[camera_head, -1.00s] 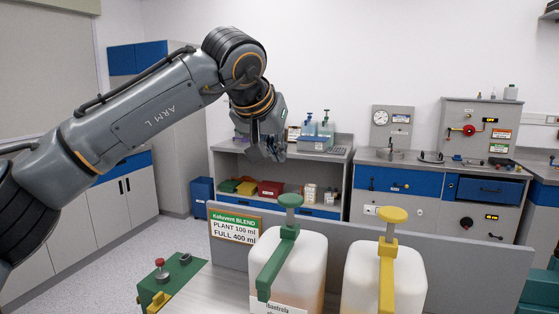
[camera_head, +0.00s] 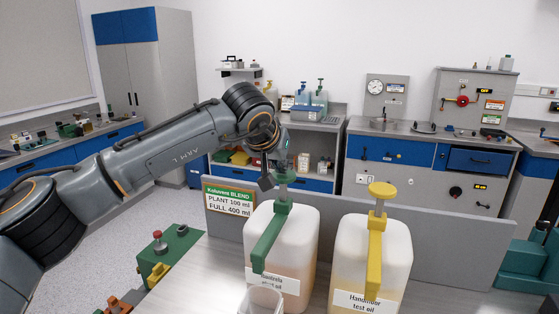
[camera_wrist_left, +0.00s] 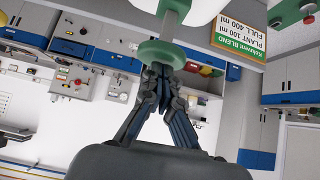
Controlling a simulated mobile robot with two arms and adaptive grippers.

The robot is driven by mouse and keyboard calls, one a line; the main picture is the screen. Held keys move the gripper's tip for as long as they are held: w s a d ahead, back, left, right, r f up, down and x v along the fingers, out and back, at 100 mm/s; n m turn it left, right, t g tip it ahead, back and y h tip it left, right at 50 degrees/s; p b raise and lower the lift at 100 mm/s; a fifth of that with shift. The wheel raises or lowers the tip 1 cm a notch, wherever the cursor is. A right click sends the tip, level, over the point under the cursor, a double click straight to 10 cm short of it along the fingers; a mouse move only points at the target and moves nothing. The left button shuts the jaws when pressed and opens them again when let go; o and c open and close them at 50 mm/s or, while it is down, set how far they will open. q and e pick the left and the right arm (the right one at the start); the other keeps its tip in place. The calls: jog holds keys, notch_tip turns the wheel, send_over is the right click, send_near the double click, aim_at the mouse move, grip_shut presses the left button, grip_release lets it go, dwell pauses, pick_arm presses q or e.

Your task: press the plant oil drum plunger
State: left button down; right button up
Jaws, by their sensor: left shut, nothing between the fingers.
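A translucent white drum (camera_head: 296,232) with a green pump stands on the bench. Its label is only partly readable, ending in "test oil". Its green plunger head (camera_head: 285,178) is partly hidden by my left gripper (camera_head: 268,182). In the left wrist view, the closed fingertips (camera_wrist_left: 160,72) are right at the round green plunger head (camera_wrist_left: 160,54); I cannot tell whether they touch it. The left gripper is shut and holds nothing. A similar drum (camera_head: 372,250) with a yellow plunger (camera_head: 382,190) stands to the right. My right gripper is not in view.
A "Koluvent BLEND" sign (camera_head: 229,200) hangs on the low grey partition (camera_head: 440,240) behind the drums. A clear open container (camera_head: 260,300) stands before the green-pump drum.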

aim_at(281, 191)
pick_arm(q)
notch_tip(281, 191, down, 6)
jog(key=b, duration=0.3)
jog(key=shift+r+b, duration=0.15)
jog(key=shift+b, duration=0.15)
jog(key=shift+s, duration=0.1)
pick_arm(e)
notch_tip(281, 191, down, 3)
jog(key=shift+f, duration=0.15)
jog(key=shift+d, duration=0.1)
